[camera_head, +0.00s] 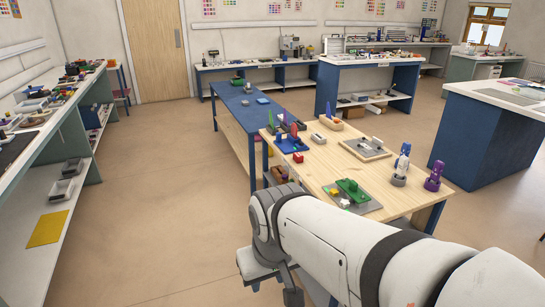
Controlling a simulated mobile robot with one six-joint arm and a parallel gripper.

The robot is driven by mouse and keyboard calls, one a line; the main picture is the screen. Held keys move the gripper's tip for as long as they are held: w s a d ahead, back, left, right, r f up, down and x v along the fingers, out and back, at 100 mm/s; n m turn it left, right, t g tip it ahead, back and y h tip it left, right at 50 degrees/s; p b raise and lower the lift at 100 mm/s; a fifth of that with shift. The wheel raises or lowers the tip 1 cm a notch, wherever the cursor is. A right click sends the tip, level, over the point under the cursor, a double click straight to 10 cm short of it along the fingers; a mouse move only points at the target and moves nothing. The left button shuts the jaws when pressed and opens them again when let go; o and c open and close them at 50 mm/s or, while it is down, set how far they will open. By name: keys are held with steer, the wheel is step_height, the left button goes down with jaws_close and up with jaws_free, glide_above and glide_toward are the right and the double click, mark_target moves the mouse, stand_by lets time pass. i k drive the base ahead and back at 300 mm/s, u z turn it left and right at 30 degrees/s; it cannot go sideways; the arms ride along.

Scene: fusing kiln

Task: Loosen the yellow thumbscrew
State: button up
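I cannot make out a thumbscrew for certain. Small yellow bits (345,203) lie by a green piece (352,190) on a grey plate (371,206), on the near part of the wooden worktable (322,166). They are too small to tell what they are. My white arm reaches in from the lower right and bends down in front of the table's near left corner. Grey and dark parts at its end (275,279) are low in the picture, apart from the tabletop. Whether the fingers are open or shut does not show.
The worktable also holds a blue fixture (290,143), a red block (298,158), a wooden tray (365,149), a blue-and-white object (401,165) and a purple one (434,176). A blue table (240,105) adjoins behind. The floor (150,200) to the left is clear.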

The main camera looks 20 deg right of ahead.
mark_target(335, 192)
steer(key=z, duration=0.7)
steer(key=i, duration=1.05)
steer(key=z, duration=0.75)
steer(key=k, duration=0.85)
steer(key=z, duration=0.15)
steer(key=i, duration=0.9)
steer(key=u, duration=0.05)
